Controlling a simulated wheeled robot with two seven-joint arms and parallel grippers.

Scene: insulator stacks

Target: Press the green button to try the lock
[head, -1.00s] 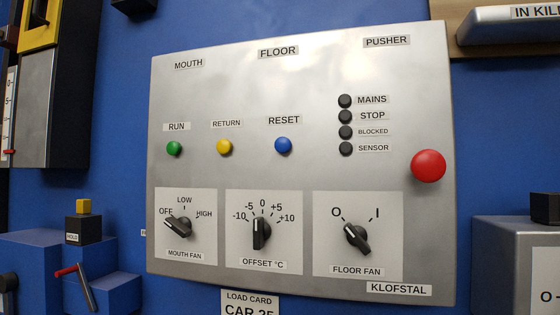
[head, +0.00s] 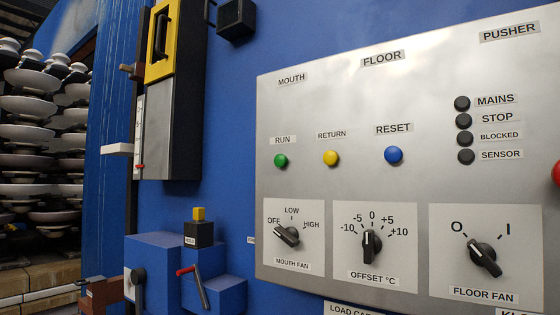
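The green button (head: 281,160) sits under the RUN label on the grey control panel (head: 330,105), at the panel's left side. It is the leftmost of three round buttons, beside the yellow RETURN button (head: 331,158) and the blue RESET button (head: 393,155). Nothing touches it. Neither of my grippers shows in the head view.
Dark indicator lamps (head: 464,121) and part of a red button (head: 556,173) are at the panel's right. Left of the panel are a yellow-and-grey wall unit (head: 168,110) and a blue box (head: 155,265) with a red-tipped lever (head: 195,284). Stacked insulators (head: 40,140) stand far left.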

